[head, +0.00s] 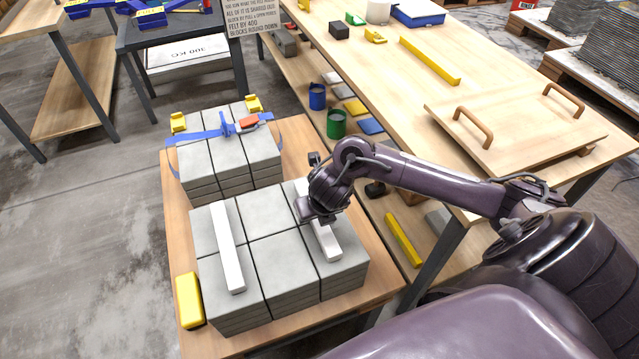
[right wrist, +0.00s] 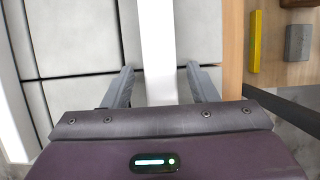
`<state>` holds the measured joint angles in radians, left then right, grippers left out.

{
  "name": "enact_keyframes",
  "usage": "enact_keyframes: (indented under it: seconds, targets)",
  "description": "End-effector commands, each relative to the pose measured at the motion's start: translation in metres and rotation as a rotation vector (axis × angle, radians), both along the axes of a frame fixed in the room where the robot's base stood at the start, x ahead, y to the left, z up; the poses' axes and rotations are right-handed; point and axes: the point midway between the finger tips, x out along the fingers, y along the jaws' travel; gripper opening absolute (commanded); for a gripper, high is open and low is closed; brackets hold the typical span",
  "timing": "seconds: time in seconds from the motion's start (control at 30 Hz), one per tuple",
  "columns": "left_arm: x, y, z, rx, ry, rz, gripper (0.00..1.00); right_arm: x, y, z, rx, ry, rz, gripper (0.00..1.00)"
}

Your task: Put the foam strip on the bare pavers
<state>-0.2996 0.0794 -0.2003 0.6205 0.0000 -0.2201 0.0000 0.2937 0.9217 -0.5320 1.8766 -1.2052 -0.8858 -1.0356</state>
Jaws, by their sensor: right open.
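A long white foam strip (head: 326,241) lies on the right column of the front stack of grey pavers (head: 270,239). A second white strip (head: 228,246) lies along the left column; the middle column is bare. My right gripper (head: 318,213) is over the right strip and hides part of it. In the right wrist view, the strip (right wrist: 158,50) runs between the open fingers of my right gripper (right wrist: 162,84), with a gap on each side. The left strip (right wrist: 16,110) shows at that view's left edge. My left gripper is not in view.
Behind stands another paver stack (head: 228,160) with a blue strap (head: 205,134) and yellow corner pieces (head: 178,122). A yellow block (head: 189,301) sits on the pallet's front left. A wooden workbench (head: 480,85) with a handled board (head: 525,125) stands to the right.

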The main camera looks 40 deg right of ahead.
Motion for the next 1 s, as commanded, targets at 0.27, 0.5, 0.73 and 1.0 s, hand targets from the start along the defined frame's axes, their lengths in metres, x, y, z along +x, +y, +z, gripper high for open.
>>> enact_keyframes:
  seconds: [0.27, 0.5, 0.73, 1.0]
  targets:
    - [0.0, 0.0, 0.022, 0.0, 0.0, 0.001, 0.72, -0.019, 0.005, 0.057, -0.001, -0.006, 0.002, 0.53]
    - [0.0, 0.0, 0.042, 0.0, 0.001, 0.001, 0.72, -0.035, 0.008, 0.097, -0.004, -0.004, 0.001, 0.53]
    - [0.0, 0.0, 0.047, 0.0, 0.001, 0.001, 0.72, -0.041, 0.01, 0.105, 0.0, -0.001, -0.002, 0.53]
    - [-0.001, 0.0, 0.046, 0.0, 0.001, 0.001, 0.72, -0.041, 0.01, 0.104, 0.001, -0.001, -0.002, 0.53]
